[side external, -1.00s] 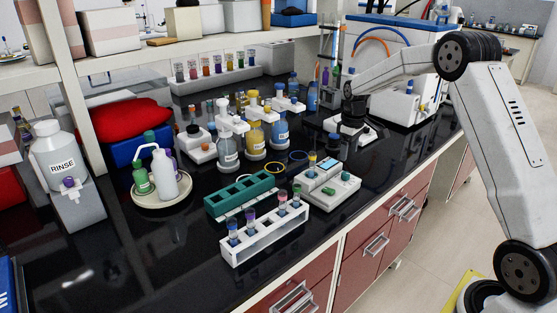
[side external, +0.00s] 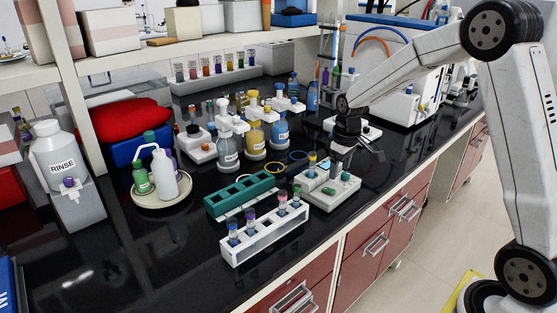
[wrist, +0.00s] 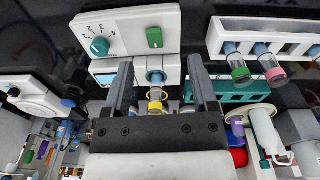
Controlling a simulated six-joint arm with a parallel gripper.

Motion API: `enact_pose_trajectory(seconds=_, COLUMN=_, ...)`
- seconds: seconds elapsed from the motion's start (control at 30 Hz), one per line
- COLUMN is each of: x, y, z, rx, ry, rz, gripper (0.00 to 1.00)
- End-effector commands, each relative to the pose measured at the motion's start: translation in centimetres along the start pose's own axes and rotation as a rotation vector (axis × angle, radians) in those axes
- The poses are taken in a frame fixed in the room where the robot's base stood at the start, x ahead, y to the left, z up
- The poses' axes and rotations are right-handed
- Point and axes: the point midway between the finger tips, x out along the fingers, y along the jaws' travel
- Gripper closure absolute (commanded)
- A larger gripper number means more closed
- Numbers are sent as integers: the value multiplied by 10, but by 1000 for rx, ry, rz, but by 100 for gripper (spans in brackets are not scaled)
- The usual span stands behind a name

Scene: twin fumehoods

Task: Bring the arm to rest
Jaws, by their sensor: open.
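My gripper (side external: 352,160) hangs at the right rear of a small white bench device (side external: 327,188), above the black bench. In the wrist view, my gripper's two dark fingers (wrist: 158,78) are spread apart. Nothing is seen held.
A white rack (side external: 265,237) with several capped tubes and a green rack (side external: 240,195) stand left of the device. Dispenser bottles (side external: 256,137) stand behind. A large white machine (side external: 395,75) stands at the back right. Bare bench lies at the front left.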

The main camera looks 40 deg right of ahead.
Motion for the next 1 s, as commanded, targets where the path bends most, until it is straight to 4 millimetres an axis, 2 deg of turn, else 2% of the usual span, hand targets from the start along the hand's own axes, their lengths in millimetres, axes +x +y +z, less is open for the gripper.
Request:
enact_pose_trajectory(seconds=0.03, x=-2, y=-14, z=7, rx=1, ry=9, rz=1, gripper=25)
enact_pose_trajectory(seconds=0.2, x=-3, y=-51, z=34, rx=23, ry=45, rz=5, gripper=25)
enact_pose_trajectory(seconds=0.5, x=-1, y=-108, z=94, rx=61, ry=107, rz=-1, gripper=25)
enact_pose_trajectory(seconds=0.73, x=3, y=-134, z=134, rx=85, ry=142, rz=-12, gripper=25)
enact_pose_trajectory(seconds=1.0, x=5, y=-142, z=148, rx=95, ry=154, rz=-16, gripper=25)
